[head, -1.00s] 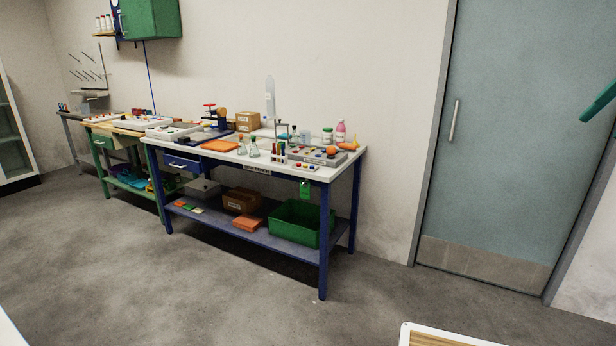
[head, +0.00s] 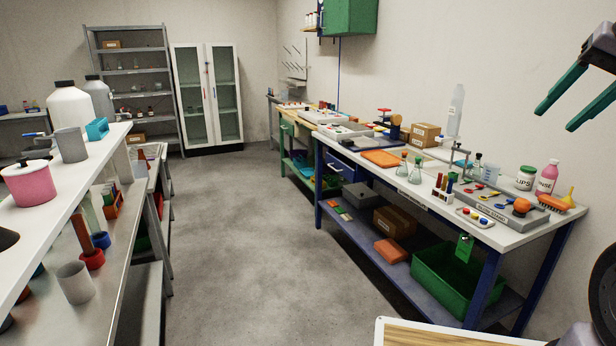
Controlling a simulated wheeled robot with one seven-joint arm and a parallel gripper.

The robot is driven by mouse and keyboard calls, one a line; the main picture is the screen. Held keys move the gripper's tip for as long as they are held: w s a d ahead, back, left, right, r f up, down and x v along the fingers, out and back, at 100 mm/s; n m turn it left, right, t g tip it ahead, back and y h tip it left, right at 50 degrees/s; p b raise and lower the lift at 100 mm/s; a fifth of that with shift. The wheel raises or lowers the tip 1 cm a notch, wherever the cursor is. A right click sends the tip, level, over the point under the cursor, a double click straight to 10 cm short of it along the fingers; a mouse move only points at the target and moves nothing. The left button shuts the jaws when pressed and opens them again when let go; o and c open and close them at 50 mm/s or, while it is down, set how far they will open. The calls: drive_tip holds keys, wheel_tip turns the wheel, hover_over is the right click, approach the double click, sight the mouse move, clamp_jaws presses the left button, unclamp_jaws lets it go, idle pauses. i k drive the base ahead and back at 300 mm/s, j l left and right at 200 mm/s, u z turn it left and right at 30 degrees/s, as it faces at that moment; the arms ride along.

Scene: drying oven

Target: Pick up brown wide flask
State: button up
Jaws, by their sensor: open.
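I cannot make out a brown wide flask in the head view. Two small clear flasks with orange tops, a left one (head: 403,165) and a right one (head: 418,170), stand on the blue-legged bench (head: 445,200). My gripper (head: 556,120) is at the upper right, with two green fingers apart and nothing between them. It appears in front of the wall, above and away from the bench things.
A white shelf unit (head: 112,150) at left holds a pink pot (head: 27,184), a grey cup (head: 71,145) and bottles. A glass-door cabinet (head: 208,95) stands at the back. The grey floor (head: 240,240) between shelf and bench is clear.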

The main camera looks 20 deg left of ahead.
sight(141, 155)
drive_tip(key=i+j+u, duration=0.2)
drive_tip(key=i+u, duration=0.6)
drive_tip(key=i+l+u, duration=0.1)
drive_tip(key=i+u, duration=0.35)
drive_tip(key=i+l+u, duration=0.1)
drive_tip(key=i+u, duration=0.15)
drive_tip(key=i, duration=0.25)
drive_tip(key=i+l+u, duration=0.25)
drive_tip(key=i, duration=0.25)
drive_tip(key=i+l+u, duration=0.25)
drive_tip(key=i, duration=0.25)
drive_tip(key=i+l+u, duration=0.25)
drive_tip(key=i+l, duration=0.1)
drive_tip(key=i, duration=0.1)
